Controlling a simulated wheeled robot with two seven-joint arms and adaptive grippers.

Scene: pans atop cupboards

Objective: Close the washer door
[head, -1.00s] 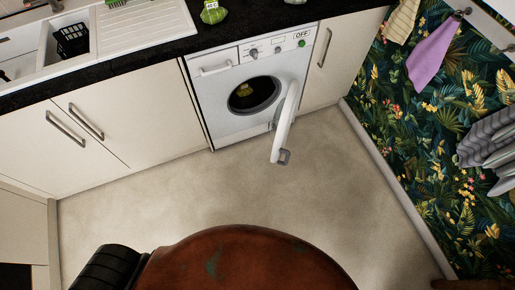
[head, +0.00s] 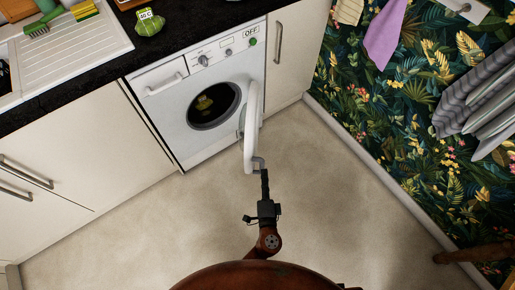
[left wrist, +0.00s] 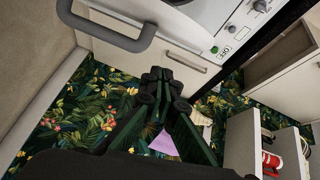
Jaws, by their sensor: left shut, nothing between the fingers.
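The white washer (head: 165,108) stands under the counter, its round opening showing a dark drum with something yellow-green inside. The washer door (head: 251,120) stands open, swung out toward me and seen nearly edge-on. My left gripper (head: 265,178) is shut and empty, right by the handle in the head view. In the left wrist view its fingertips (left wrist: 160,82) lie below and right of the handle. I cannot tell whether they touch. My right gripper is not in view.
Cream cupboards flank the washer, one at the left (head: 75,150) and one at the right (head: 290,55). The black counter (head: 85,85) runs above. A leafy-patterned wall (head: 400,130) bounds the right side. The floor (head: 155,225) left of my arm is clear.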

